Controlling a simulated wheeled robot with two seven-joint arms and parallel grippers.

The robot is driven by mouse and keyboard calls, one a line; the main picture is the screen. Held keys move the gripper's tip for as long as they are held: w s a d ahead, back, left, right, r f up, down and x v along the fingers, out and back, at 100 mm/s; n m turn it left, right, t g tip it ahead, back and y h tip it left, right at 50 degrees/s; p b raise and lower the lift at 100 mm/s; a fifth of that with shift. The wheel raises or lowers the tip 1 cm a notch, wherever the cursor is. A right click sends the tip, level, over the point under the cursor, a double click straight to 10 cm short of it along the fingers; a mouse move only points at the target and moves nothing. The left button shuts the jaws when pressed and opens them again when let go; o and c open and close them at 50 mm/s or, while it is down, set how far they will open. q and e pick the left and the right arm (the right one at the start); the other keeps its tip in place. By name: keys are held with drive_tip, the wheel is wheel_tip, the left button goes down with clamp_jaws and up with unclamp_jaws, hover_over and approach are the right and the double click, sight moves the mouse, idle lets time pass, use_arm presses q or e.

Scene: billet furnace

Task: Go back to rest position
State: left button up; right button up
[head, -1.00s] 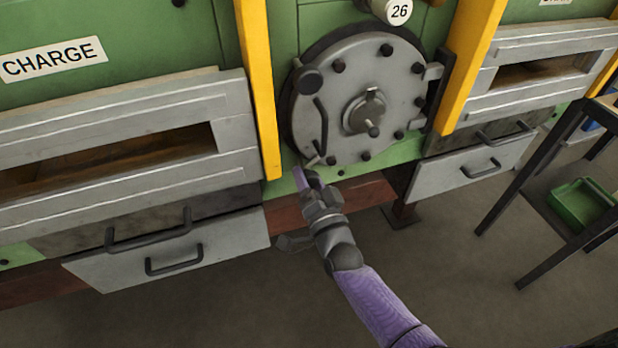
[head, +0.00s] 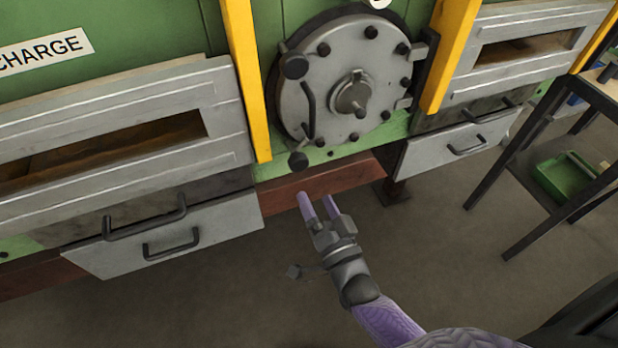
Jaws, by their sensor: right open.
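My right gripper (head: 318,202) is in the lower middle of the head view, below the round door. Its two purple fingers are apart with nothing between them. It is clear of the door and its handles, in front of the red-brown beam under the furnace. The arm comes in from the lower right. My left gripper is not in view. The round grey furnace door (head: 350,55) sits flush in the green front, with bolts around its rim, a central hub and a dark curved handle (head: 308,110) at its left side.
Left of the door is a grey slotted frame (head: 110,165) with a drawer (head: 165,235) below it. A similar drawer (head: 455,148) is at the right. A dark stand holds a green tray (head: 568,180) at the far right. Yellow posts flank the door. The floor in front is clear.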

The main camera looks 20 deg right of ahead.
drive_tip(key=shift+s, duration=0.15)
drive_tip(key=s+a+f+n+g+y, duration=0.2)
drive_tip(key=s+a+f+n+g, duration=0.15)
drive_tip(key=s+n+g, duration=0.45)
drive_tip(key=s+d+r+n+g+h, duration=0.25)
drive_tip(key=s+d+g, duration=0.25)
drive_tip(key=s+g, duration=0.45)
drive_tip(key=s+f, duration=0.2)
drive_tip(key=f, duration=0.8)
drive_tip(key=s+f, duration=0.3)
drive_tip(key=f, duration=0.7)
drive_tip(key=s+d+f+g, duration=0.2)
drive_tip(key=s+f, duration=0.6)
drive_tip(key=s, duration=0.4)
drive_tip(key=shift+d+f+h, duration=0.35)
drive_tip(key=shift+d+f, duration=0.05)
drive_tip(key=shift+d, duration=0.2)
